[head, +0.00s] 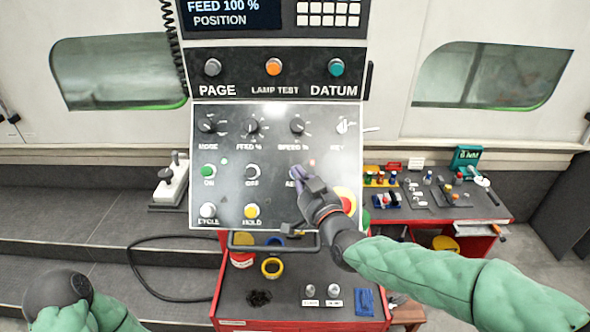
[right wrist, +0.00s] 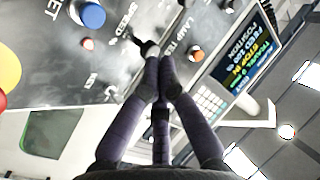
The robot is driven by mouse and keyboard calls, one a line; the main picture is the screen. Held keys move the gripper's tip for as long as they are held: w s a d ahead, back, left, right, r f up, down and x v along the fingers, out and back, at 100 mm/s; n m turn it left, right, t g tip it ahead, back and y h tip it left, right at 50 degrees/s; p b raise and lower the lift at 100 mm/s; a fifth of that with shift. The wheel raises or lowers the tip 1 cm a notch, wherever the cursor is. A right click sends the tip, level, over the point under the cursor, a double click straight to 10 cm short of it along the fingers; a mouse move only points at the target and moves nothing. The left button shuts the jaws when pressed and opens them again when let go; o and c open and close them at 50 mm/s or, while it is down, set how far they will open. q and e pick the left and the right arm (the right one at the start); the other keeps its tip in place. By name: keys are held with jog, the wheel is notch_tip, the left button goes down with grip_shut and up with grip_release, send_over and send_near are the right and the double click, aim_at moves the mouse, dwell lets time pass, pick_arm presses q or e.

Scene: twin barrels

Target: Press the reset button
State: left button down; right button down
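The control panel (head: 275,150) stands upright in the middle of the head view. My right gripper (head: 298,174) is in front of its lower right part, fingers pointing at the panel, and covers the button above the partly hidden "RE" label. In the right wrist view, a blue button (right wrist: 92,15) with a label ending in "ET" is at the upper left, off to the left of my fingertips (right wrist: 158,62). The fingers are drawn together with nothing visible between them. Whether they touch the panel I cannot tell. My left gripper is out of view.
A red and yellow emergency stop (head: 345,199) sits just right of my right gripper. A black speed knob (head: 298,125) is above, and shows by the fingertips in the wrist view. A red cart (head: 290,280) with small items stands below the panel.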

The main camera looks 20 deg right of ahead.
jog(key=w+d+f+b, duration=0.1)
jog(key=w+f+b, duration=0.3)
jog(key=w, duration=0.3)
jog(key=shift+d+f+b, duration=0.3)
jog(key=shift+d+f, duration=0.1)
jog(key=shift+f, duration=0.4)
dwell(1.2)
jog(key=shift+w+d+f+b, duration=0.1)
jog(key=shift+w+f+b, duration=0.2)
jog(key=shift+b, duration=0.45)
jog(key=shift+w+d+f+b, duration=0.1)
jog(key=shift+w+f+b, duration=0.25)
jog(key=shift+b, duration=0.25)
dwell(0.5)
jog(key=shift+s+r, duration=0.1)
jog(key=shift+r, duration=0.05)
jog(key=shift+s+a+r, duration=0.2)
jog(key=shift+s+r, duration=0.3)
jog(key=shift+s, duration=0.1)
